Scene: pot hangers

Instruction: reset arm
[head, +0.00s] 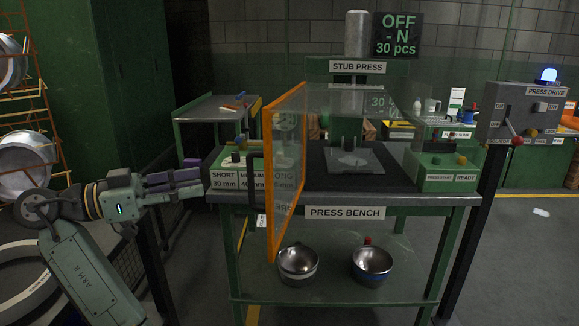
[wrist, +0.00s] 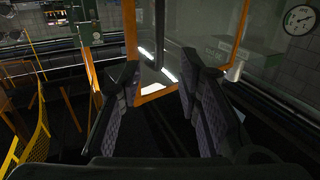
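My arm (head: 90,275) comes in from the lower left in the head view. My gripper (head: 198,182) points right, at the left end of the press bench (head: 335,212), near the box with the SHORT label (head: 224,182). The wrist view shows the two dark padded fingers of my gripper (wrist: 160,80) apart with nothing between them. The gripper is open and empty. Whether a fingertip touches the bench or box cannot be told.
An orange-framed clear guard door (head: 269,185) stands swung open just right of my gripper. The stub press (head: 357,120) stands behind it. Two metal bowls (head: 298,262) (head: 372,264) sit on the lower shelf. An orange rack (head: 45,110) stands at far left.

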